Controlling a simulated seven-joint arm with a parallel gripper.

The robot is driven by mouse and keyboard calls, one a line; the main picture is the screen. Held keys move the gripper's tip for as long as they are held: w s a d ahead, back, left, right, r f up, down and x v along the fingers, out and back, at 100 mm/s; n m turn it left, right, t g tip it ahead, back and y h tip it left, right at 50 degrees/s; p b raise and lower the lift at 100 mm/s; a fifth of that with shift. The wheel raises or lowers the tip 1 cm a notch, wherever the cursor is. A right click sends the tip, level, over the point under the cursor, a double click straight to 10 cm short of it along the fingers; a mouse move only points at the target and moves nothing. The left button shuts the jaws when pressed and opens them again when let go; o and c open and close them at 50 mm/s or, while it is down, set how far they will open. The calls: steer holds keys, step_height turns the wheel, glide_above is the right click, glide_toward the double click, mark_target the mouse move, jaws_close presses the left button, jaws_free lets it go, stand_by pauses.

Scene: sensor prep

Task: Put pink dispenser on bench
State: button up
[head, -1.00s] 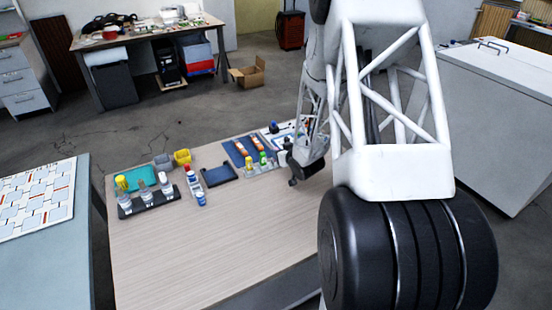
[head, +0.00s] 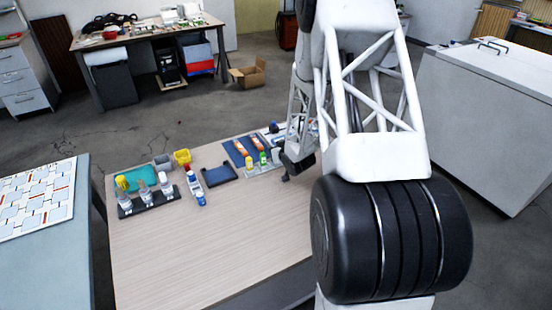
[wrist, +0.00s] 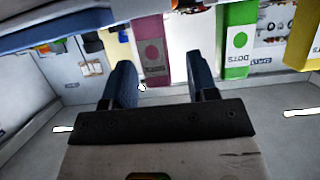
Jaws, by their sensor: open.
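In the head view my gripper (head: 286,177) is low at the right side of the wooden bench (head: 200,250), just right of the small dispenser rack (head: 258,171). I cannot make out the pink dispenser in that view.
A green dispenser (wrist: 236,45) stands right of the pink one in the wrist view, and a yellow one (wrist: 303,38) beyond it. The bench's front is clear.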

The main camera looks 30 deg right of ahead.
stand_by(0.4)
jaws_close()
steer(key=shift+r, duration=0.15)
steer(key=shift+r, duration=1.65)
steer(key=s+a, duration=0.2)
steer(key=s, duration=0.5)
steer(key=s+a+r, duration=0.1)
steer(key=s+a, duration=0.2)
steer(key=s, duration=0.5)
steer(key=shift+a+r, duration=0.15)
steer(key=shift+r, duration=0.05)
steer(key=shift+s, duration=0.1)
